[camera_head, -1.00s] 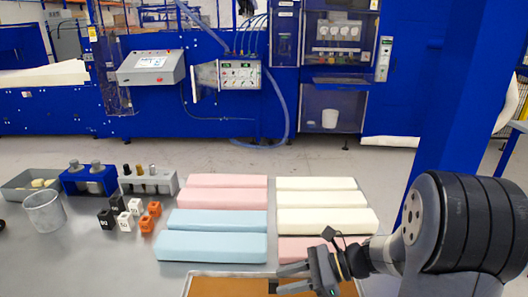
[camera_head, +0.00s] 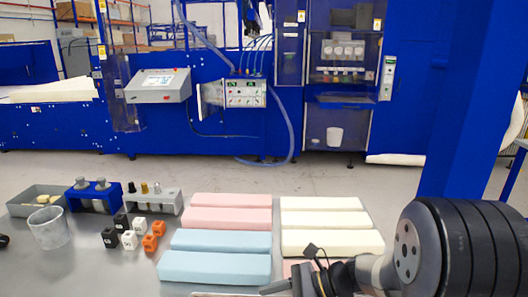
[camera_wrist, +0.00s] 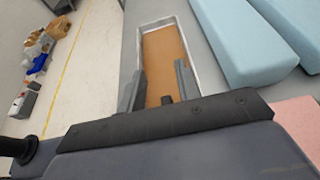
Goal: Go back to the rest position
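My gripper (camera_wrist: 160,82) is open and empty in the wrist view, its two dark fingers apart above the table. In the head view my gripper (camera_head: 288,286) shows at the bottom edge, in front of the foam blocks and partly cut off. A shallow tray with a brown floor (camera_wrist: 165,52) and a pale rim lies beyond the fingers in the wrist view. Two blue foam blocks (camera_head: 214,267) lie left of my gripper, with two pink blocks (camera_head: 228,217) behind them. Cream blocks (camera_head: 332,243) lie in the right column. Another pink block is mostly hidden behind my gripper.
At the left of the table stand a clear beaker (camera_head: 49,229), a grey bin (camera_head: 36,196), a blue holder (camera_head: 93,196), a grey rack (camera_head: 155,201) and several small cubes (camera_head: 130,239). A blue column (camera_head: 462,130) rises at the right. Blue machinery stands beyond open floor (camera_head: 330,178).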

